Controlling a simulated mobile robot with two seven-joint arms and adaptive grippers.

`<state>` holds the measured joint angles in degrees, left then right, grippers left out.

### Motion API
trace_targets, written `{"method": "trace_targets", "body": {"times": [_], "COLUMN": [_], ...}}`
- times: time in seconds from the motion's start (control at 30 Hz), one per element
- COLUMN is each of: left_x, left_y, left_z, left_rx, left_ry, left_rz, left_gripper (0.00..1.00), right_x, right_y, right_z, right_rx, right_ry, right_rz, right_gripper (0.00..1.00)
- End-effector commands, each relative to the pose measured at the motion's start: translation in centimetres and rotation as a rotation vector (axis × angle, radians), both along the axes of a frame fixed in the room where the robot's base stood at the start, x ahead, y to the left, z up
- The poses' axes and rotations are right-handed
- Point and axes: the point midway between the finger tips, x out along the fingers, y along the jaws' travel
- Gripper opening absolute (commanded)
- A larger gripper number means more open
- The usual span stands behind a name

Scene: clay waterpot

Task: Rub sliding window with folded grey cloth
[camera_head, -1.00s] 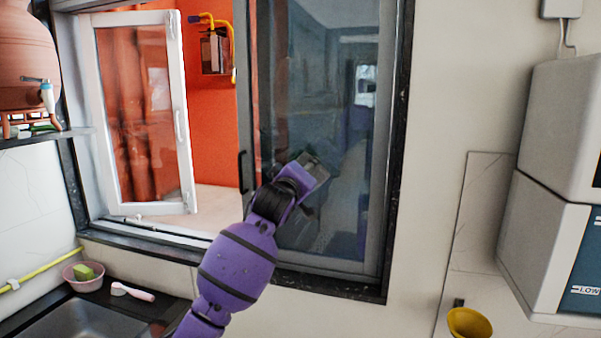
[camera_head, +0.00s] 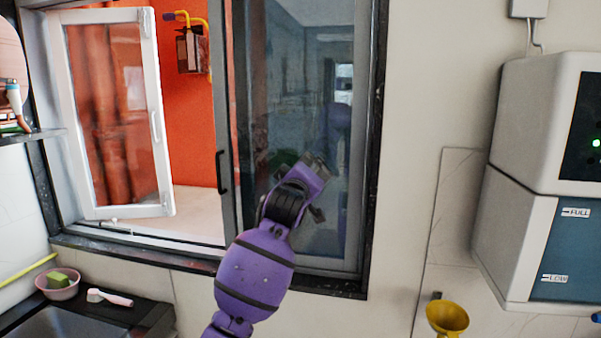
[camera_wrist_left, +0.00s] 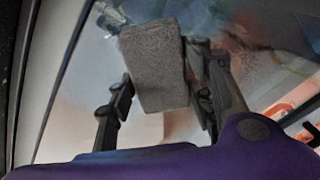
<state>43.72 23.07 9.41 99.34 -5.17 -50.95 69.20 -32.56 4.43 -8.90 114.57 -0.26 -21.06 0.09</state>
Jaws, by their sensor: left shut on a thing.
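The sliding window (camera_head: 300,100) is a dark-framed glass pane in the right half of the window opening, with a black handle on its left edge. My left gripper (camera_head: 318,166) is in front of the lower middle of this pane. In the left wrist view, my left gripper (camera_wrist_left: 160,88) is shut on the folded grey cloth (camera_wrist_left: 155,62), a grey block between its two black fingers. The glass lies just behind the cloth; I cannot tell whether they touch. In the head view the cloth is mostly hidden by the gripper.
A white-framed casement (camera_head: 115,115) stands open at the left. A white water purifier (camera_head: 545,130) hangs on the right wall above a yellow funnel (camera_head: 447,317). A pink bowl (camera_head: 58,291) and a pink-handled brush (camera_head: 110,297) lie by the sink.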

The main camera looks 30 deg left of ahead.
Motion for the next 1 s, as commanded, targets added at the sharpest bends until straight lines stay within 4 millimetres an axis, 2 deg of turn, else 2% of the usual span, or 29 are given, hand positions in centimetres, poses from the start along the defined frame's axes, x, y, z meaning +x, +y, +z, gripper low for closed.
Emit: {"method": "trace_targets", "body": {"times": [0.37,1.0], "left_x": [-0.2,-5.7], "left_y": [-0.3,-1.6], "left_z": [0.0,0.0], "left_rx": [0.0,0.0], "left_ry": [-0.001,0.0], "left_rz": [0.0,0.001], "left_gripper": [0.27,0.27], "right_x": [0.0,0.0], "right_y": [0.0,0.0], "right_z": [0.0,0.0], "right_rx": [0.0,0.0], "right_ry": [0.0,0.0], "right_rz": [0.0,0.0], "right_gripper": [0.4,0.4]}}
